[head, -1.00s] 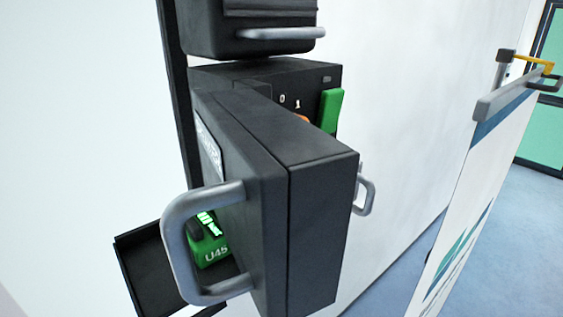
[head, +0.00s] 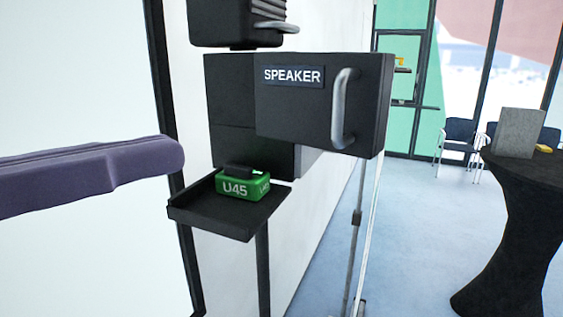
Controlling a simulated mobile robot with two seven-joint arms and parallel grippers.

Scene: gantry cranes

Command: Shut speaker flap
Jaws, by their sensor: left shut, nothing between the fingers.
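The speaker flap (head: 300,110) is a thick black panel with a white "SPEAKER" label (head: 292,76) and a grey bar handle (head: 343,108) near its right end. It stands open, with its labelled face toward me, reaching right past the black housing (head: 228,100). The inside of the housing is hidden from this side. My left gripper (head: 178,155) shows as a purple shape coming in from the left. It is shut and empty, left of the housing and apart from the flap and handle. My right gripper is out of view.
A black tray (head: 245,226) below the housing holds a green block marked U45 (head: 240,186). Another black box (head: 222,25) with a handle hangs above. At right stand a black-draped table (head: 515,215) and chairs (head: 458,140).

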